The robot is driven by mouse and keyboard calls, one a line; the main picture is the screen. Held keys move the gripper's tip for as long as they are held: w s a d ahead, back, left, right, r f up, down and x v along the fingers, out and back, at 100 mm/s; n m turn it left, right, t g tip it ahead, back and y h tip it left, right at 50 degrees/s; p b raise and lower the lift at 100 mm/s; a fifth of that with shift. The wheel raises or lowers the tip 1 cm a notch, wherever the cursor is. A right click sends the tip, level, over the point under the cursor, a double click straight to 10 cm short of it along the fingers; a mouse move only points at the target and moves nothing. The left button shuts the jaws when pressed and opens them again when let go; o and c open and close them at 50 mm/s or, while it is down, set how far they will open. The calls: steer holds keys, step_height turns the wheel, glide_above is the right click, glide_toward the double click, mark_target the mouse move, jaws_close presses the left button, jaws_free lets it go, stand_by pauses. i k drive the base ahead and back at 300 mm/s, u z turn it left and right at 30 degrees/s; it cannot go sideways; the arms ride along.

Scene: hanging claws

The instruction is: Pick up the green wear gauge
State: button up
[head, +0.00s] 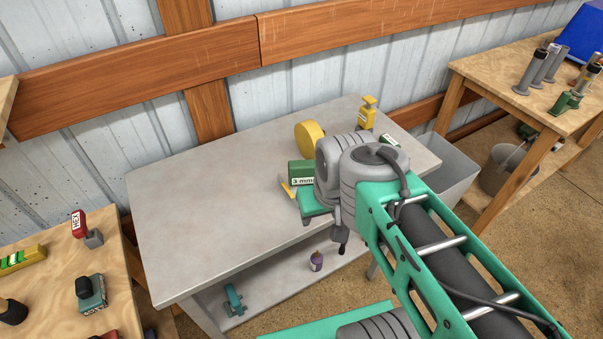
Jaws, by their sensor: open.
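A green block (301,171) with a white label reading "3 mm" stands on the grey table (190,210), near its middle. It looks like the green wear gauge. My arm's grey joint and a teal link cover its right and lower parts, so its full shape is hidden. My arm reaches in from the lower right over the table's front edge. My gripper's fingers cannot be made out, and I see no contact with the block.
A yellow disc (309,137), a yellow upright tool (367,112) and a green-and-white labelled item (390,141) stand nearby. The table's left half is clear. A purple bottle (316,261) and a teal clamp-like thing (233,300) sit on the lower shelf. A grey bin (452,170) stands right.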

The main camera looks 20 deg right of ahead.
mark_target(300, 172)
steer(key=z, duration=1.4)
steer(key=k, duration=0.95)
steer(key=u, duration=1.8)
steer(key=i, duration=0.5)
steer(key=u, duration=0.05)
